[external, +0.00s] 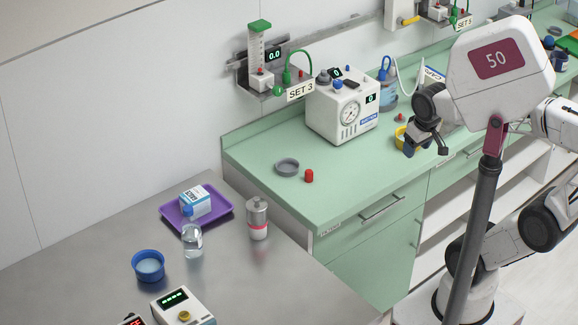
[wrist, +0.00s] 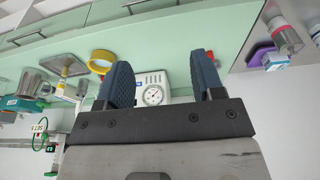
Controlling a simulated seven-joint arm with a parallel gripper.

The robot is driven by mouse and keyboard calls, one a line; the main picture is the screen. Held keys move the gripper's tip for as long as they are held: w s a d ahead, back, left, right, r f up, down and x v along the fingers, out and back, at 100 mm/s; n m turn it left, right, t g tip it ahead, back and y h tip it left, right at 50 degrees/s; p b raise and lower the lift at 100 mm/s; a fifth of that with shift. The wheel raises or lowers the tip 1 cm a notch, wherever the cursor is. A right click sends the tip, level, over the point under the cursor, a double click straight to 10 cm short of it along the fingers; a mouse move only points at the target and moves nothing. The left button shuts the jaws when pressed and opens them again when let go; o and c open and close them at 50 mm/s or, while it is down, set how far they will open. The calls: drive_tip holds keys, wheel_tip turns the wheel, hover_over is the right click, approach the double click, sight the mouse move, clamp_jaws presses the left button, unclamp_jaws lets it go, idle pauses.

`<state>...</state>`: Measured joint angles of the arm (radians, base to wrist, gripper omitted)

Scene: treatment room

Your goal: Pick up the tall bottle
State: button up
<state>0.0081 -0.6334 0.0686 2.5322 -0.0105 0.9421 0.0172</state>
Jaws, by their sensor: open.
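The tall bottle (external: 257,220) is grey with a pink band and stands upright on the steel table in the external view. A shorter clear bottle (external: 192,241) stands to its left. My gripper (external: 424,147) is over the green counter at the right, well away from the tall bottle, with nothing between its fingers. In the wrist view the two fingers (wrist: 163,82) are wide apart, with a white gauge machine (wrist: 152,88) seen beyond the gap. A bottle with a pinkish band (wrist: 286,38), which looks like the tall bottle, is at the wrist view's upper right.
A purple tray (external: 222,213) holding a carton (external: 196,203) lies behind the bottles. A blue bowl (external: 149,266) is at the left.

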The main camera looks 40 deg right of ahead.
drive_tip(key=w+a+f+m+g+y, duration=0.15)
drive_tip(key=w+a+m+y, duration=0.25)
drive_tip(key=w+a, duration=0.75)
drive_tip(key=w+a+f+m+g+y, duration=0.1)
drive_tip(key=w+a+m+g+y, duration=0.15)
drive_tip(key=w+a+y, duration=0.8)
drive_tip(key=w+a+f+m, duration=0.3)
drive_tip(key=a, duration=0.7)
drive_tip(key=w+a+f+m+t, duration=0.1)
drive_tip(key=w+a+f+m, duration=0.3)
drive_tip(key=a, duration=0.6)
drive_tip(key=w+a+f+m, duration=0.3)
drive_tip(key=w+a+m, duration=0.1)
drive_tip(key=a, duration=0.6)
drive_tip(key=shift+f, duration=0.4)
drive_tip(key=shift+x, duration=1.1)
drive_tip(key=shift+a, duration=0.15)
